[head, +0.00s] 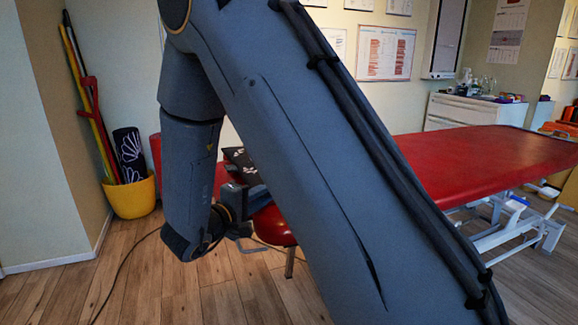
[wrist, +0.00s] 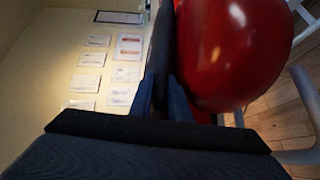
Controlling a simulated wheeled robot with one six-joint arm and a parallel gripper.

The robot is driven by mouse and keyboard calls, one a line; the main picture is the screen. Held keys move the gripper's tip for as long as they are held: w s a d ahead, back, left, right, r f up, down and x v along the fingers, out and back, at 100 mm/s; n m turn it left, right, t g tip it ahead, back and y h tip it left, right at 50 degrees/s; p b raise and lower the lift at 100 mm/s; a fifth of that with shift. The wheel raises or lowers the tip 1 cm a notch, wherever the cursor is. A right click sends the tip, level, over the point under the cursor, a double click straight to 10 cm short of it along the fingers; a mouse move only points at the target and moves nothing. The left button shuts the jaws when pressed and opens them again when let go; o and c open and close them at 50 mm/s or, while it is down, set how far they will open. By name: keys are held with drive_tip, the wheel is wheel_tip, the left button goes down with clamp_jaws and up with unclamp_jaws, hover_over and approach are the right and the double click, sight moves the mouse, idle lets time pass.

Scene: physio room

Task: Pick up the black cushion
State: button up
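The black cushion (head: 239,157) shows in the head view as a dark flat piece with white marks, at the near end of the red treatment table, partly hidden by my arm. In the wrist view the black cushion (wrist: 161,48) is seen edge-on as a thin dark slab. My gripper (wrist: 163,97) has one finger on each side of it. The slab fills the gap, and the fingers look shut on its edge. In the head view my gripper (head: 246,199) is small and half hidden by the arm.
The red treatment table (head: 480,155) extends right on a white frame. A rounded red surface (wrist: 228,48) lies close beside the fingers. A yellow bucket (head: 131,196) with poles and a rolled mat stands at left. A white cabinet (head: 460,112) stands behind. Floor at front left is clear apart from a cable.

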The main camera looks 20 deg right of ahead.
clamp_jaws()
drive_tip(key=shift+r, duration=0.1)
